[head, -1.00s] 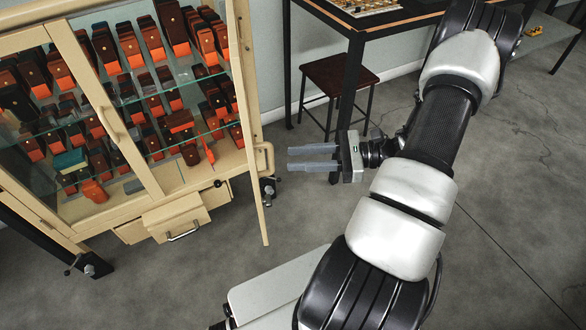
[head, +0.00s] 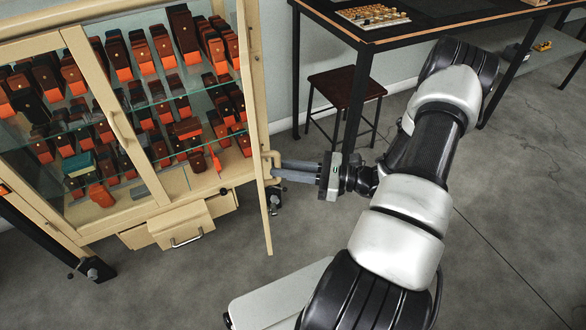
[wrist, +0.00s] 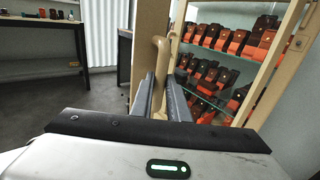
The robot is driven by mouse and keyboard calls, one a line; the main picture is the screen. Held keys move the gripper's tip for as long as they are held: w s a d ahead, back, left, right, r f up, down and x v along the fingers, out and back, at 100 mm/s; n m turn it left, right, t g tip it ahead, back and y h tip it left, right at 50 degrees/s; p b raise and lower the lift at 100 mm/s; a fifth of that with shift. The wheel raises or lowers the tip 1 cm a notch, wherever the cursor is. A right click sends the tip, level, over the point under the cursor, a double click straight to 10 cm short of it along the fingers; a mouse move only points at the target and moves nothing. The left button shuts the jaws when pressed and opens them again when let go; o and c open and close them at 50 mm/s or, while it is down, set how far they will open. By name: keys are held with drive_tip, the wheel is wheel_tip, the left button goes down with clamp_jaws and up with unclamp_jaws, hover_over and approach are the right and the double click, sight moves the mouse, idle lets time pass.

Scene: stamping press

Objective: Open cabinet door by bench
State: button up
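The cabinet (head: 75,235) is a cream-framed glass case at the left of the head view. Its right door (head: 262,215), on the side by the bench (head: 352,36), stands swung outward and shows nearly edge-on. The door's cream bar handle (head: 267,158) also shows in the wrist view (wrist: 160,52). My gripper (head: 281,171) is at this handle, pointing left. In the wrist view its two grey fingers (wrist: 162,98) stand apart, one on each side of the handle. I cannot tell whether they touch it. The lower part of the handle is partly hidden by the fingers.
Shelves hold many brown and orange cases. The cabinet's left door (head: 116,125) looks closed. A small drawer (head: 183,228) juts out below. A dark stool (head: 340,78) stands under the bench. The grey floor (head: 200,285) in front is clear apart from my own body.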

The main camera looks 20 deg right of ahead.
clamp_jaws()
drive_tip(key=d+b, duration=0.2)
drive_tip(key=d, duration=0.7)
drive_tip(key=shift+s+d, duration=0.2)
drive_tip(key=shift+d, duration=0.2)
drive_tip(key=shift+r, duration=0.1)
drive_tip(key=d, duration=0.1)
drive_tip(key=d+b, duration=0.1)
drive_tip(key=d, duration=0.1)
drive_tip(key=d+b, duration=0.1)
drive_tip(key=d, duration=0.1)
drive_tip(key=shift+w+d, duration=0.1)
drive_tip(key=shift+w, duration=0.25)
drive_tip(key=o, duration=0.8)
unclamp_jaws()
drive_tip(key=shift+s+d, duration=0.1)
drive_tip(key=p+v, duration=0.1)
drive_tip(key=v, duration=1.6)
drive_tip(key=shift+s+d, duration=0.1)
